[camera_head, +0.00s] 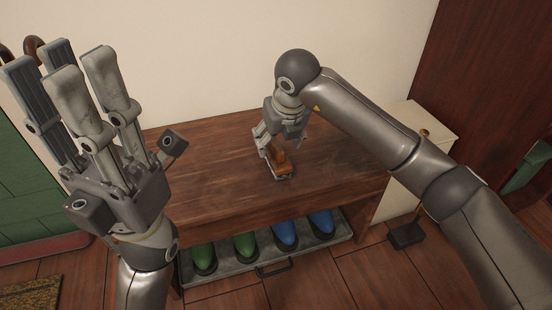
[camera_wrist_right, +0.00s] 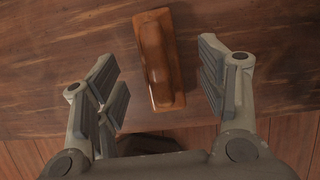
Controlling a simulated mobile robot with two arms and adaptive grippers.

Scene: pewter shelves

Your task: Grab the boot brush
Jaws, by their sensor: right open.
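The boot brush (camera_head: 282,163) has an orange-brown wooden back and lies on the wooden bench top (camera_head: 205,160). In the right wrist view the brush (camera_wrist_right: 158,60) lies lengthwise between the two fingers, with a gap on each side. My right gripper (camera_head: 274,160) is over the brush, pointing down, open and empty; it also shows in the right wrist view (camera_wrist_right: 165,85). It partly hides the brush in the head view. My left gripper (camera_head: 75,75) is raised at the left, its fingers pointing up and spread, with nothing between them.
Under the bench, a grey tray (camera_head: 258,269) holds green boots (camera_head: 245,245) and blue boots (camera_head: 322,222). A pale cabinet (camera_head: 425,135) stands right of the bench. A green panel (camera_head: 25,190) is at the left. The bench top around the brush is clear.

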